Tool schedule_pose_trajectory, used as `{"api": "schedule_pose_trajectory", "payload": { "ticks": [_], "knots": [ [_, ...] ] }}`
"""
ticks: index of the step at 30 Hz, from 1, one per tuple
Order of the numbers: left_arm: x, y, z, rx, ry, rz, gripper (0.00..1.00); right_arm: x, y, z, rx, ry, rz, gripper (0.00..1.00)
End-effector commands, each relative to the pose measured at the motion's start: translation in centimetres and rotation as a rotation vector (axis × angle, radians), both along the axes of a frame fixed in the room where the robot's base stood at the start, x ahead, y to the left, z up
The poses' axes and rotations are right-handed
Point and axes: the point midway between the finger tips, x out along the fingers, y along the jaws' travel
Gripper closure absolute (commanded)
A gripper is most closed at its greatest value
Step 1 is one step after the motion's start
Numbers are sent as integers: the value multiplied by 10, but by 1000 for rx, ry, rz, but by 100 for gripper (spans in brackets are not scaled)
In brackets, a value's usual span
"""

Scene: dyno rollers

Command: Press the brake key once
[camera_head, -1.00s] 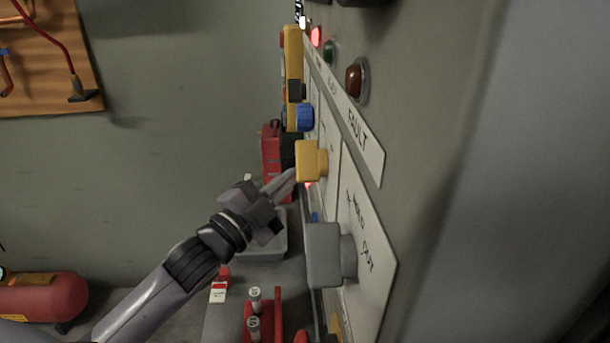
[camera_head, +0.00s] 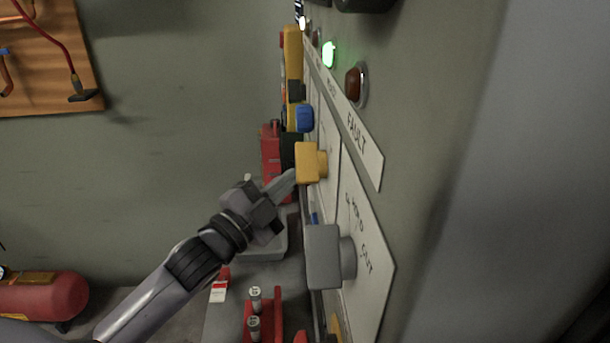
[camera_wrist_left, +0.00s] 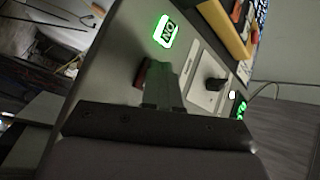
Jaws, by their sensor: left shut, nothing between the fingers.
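My left gripper (camera_head: 284,183) is shut and empty, its fingertips by the panel, just below and left of the yellow knob (camera_head: 311,162). In the wrist view the shut fingers (camera_wrist_left: 161,72) reach toward a grey panel face. A small dark red part (camera_wrist_left: 142,73) shows partly hidden beside the fingertips. A lit green "ON" key or sign (camera_wrist_left: 165,31) lies just beyond them. I cannot tell which part is the brake key, and no label for it is readable. Whether the fingertips touch anything is unclear. My right gripper is not in view.
The panel also carries a blue knob (camera_head: 304,118), a grey knob (camera_head: 324,256), a lit green lamp (camera_head: 328,54) and a dark red lamp (camera_head: 355,85) by the FAULT label. A black switch (camera_wrist_left: 215,85) is on a white plate.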

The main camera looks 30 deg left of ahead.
Motion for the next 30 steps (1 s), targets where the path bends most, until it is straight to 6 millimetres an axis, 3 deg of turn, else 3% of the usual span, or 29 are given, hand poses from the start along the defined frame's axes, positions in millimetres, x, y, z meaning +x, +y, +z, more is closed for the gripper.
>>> {"api": "schedule_pose_trajectory", "payload": {
  "ticks": [16, 30],
  "knots": [
    [-7, 11, 0, 1, 1, 1, 100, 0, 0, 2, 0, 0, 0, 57],
    [-29, 47, -1, 1, 2, 1, 100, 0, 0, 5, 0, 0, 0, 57]
  ]
}}
